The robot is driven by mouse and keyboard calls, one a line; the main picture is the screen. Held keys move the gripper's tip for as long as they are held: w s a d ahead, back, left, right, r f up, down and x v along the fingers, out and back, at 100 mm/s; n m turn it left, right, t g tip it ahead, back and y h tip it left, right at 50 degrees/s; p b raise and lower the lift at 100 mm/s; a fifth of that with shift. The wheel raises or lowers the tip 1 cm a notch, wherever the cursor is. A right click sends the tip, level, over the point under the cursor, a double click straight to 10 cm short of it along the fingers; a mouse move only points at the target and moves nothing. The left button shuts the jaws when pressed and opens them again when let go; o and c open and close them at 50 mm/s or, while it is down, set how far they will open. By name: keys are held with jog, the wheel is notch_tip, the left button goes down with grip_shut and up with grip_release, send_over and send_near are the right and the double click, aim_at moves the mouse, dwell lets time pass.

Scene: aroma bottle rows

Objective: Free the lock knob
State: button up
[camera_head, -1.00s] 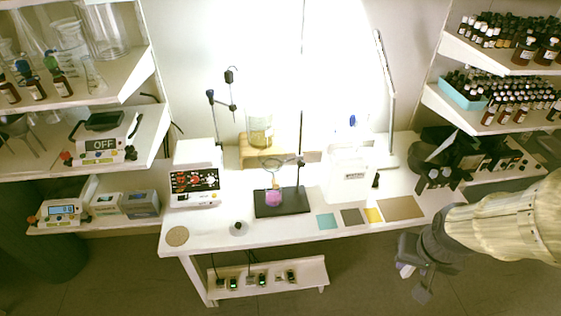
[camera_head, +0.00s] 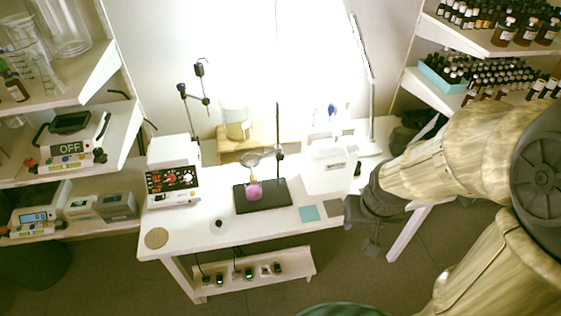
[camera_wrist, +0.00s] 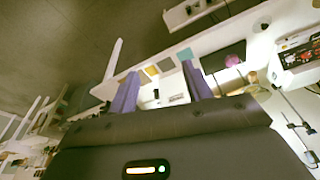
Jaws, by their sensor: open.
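The lock knob cannot be singled out for certain. One candidate is the small dark clamp (camera_head: 280,150) on the rod of the ring stand, whose black base (camera_head: 276,196) stands on the white table. Other dark clamp pieces (camera_head: 200,70) show on stands behind the table. My gripper (camera_head: 360,238) is open and empty, in front of the table's right part and apart from the stand. In the wrist view its two purple fingers (camera_wrist: 160,70) are spread, with the table beyond them. A pink-purple flask (camera_head: 254,192) stands at the ring stand.
A white instrument with a red display (camera_head: 172,182) stands on the left of the table. A white container (camera_head: 328,172) stands to the right of the ring stand. Bottle shelves (camera_head: 490,40) rise at the right. A low shelf (camera_head: 250,278) sits below the table.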

aim_at(280, 158)
jog(key=w+a+f+m+t+y+b, duration=0.25)
jog(key=w+a+f+m+b, duration=0.3)
jog(key=a+f, duration=0.45)
jog(key=w+a+f+m+t+y+b, duration=0.2)
jog(key=w+a+f+m+y+b, duration=0.2)
jog(key=w+a+f+b, duration=0.55)
jog(key=w+d+m+t+b, duration=0.1)
jog(key=m+t, duration=0.2)
jog(key=m, duration=0.3)
jog(key=w+d+m+t+h+b, duration=0.1)
jog(key=m+t+b, duration=0.1)
jog(key=m, duration=0.5)
jog(key=w+d+r+m+t+b, duration=0.1)
jog(key=d+m+t, duration=0.1)
jog(key=m+t, duration=0.3)
jog(key=shift+w+m+h, duration=0.25)
jog(key=shift+w+m, duration=0.05)
jog(key=shift+m, duration=0.55)
jog(key=shift+w+a, duration=0.1)
jog(key=p+x, duration=0.1)
jog(key=x, duration=1.6)
jog(key=shift+w+f, duration=0.1)
jog(key=shift+w, duration=0.05)
jog(key=shift+c, duration=0.2)
